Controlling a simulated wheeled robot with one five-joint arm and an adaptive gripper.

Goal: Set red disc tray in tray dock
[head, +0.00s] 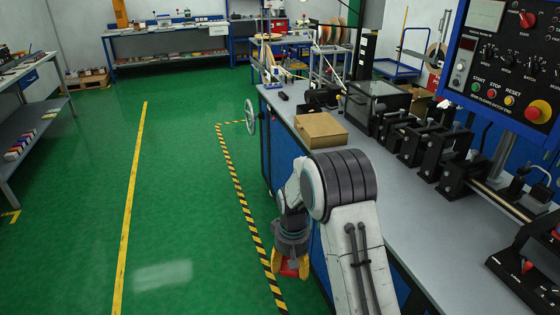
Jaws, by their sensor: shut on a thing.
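My gripper (290,267) points down at the end of my arm, low in the middle of the head view, beside the near bench's left side and above the floor. Its yellow fingers are shut on a red thing, which I take to be the red disc tray (288,271). Only a small part of the tray shows between the fingers; my gripper hides the rest. I cannot pick out the tray dock for certain in this view.
The grey bench (408,215) runs along the right, with a cardboard box (321,130), several black fixtures (448,153) and a control panel (508,62). A handwheel (250,118) sticks out at its far left corner. The green floor (180,200) on the left is clear.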

